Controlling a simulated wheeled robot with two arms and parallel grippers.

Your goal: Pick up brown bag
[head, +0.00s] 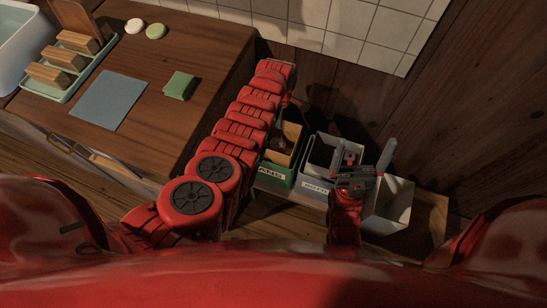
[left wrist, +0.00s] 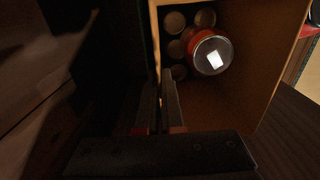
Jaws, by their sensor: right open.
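The brown bag (head: 293,132) stands in a green-fronted bin (head: 272,176), partly hidden by my left arm. In the left wrist view the bag (left wrist: 250,95) is open at the top, with several round-topped cans and a red one (left wrist: 210,52) inside. My left gripper (left wrist: 160,80) has its two fingers close together at the bag's near left rim. Shadow hides whether they press on the rim. In the head view my left gripper (head: 281,140) is a small dark shape by the bag. My right gripper (head: 365,165) is open above the bins to the right, apart from the bag.
A grey bin (head: 316,187) stands right of the green one, and a white bin (head: 392,208) further right. A wooden counter (head: 150,75) at left holds a tray of wooden blocks (head: 48,74), a blue mat (head: 108,100) and a green sponge (head: 180,86). Walls close off the back.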

